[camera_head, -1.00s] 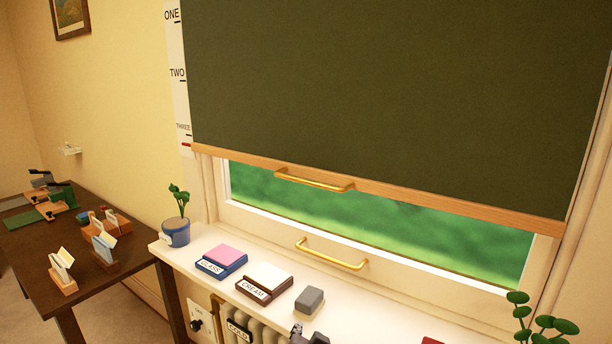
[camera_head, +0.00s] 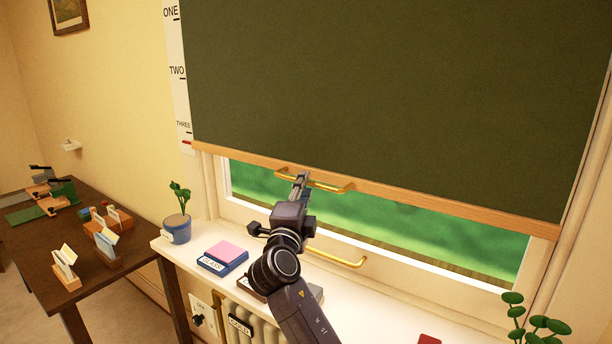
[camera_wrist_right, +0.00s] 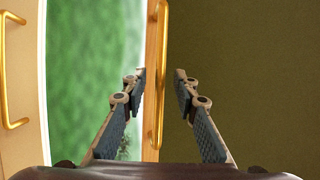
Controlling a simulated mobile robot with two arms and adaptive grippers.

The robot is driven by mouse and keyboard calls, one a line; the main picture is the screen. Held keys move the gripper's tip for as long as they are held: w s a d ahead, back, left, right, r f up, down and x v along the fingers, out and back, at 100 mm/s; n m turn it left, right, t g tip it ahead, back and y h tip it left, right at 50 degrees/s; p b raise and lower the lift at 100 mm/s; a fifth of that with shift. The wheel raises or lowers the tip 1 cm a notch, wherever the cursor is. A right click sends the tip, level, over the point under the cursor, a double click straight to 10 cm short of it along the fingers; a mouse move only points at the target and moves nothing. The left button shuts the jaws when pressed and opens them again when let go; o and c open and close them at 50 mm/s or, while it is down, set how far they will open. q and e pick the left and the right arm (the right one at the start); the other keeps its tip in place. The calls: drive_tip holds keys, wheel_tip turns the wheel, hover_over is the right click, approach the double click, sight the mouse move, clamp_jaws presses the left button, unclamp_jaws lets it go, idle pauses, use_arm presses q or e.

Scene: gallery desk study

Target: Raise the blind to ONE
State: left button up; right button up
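The dark green blind (camera_head: 380,95) covers most of the window, its wooden bottom rail (camera_head: 440,208) slightly below THREE on the white scale (camera_head: 177,85) at the left. ONE is at the scale's top, TWO between; a small red mark (camera_head: 186,143) sits below THREE. A brass handle (camera_head: 338,189) is fixed to the rail. My right gripper (camera_head: 302,177) is at this handle's left half. In the right wrist view the gripper (camera_wrist_right: 160,74) is open, with the handle (camera_wrist_right: 164,35) running between its fingers; I cannot tell whether they touch it. My left gripper is not in view.
A second brass handle (camera_head: 348,263) is on the window frame below. A dark desk (camera_head: 70,265) stands left.

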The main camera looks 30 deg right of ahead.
sight(313, 178)
drive_tip(key=shift+p+x, duration=0.4)
drive_tip(key=shift+x, duration=0.9)
clamp_jaws()
drive_tip(key=shift+f, duration=0.1)
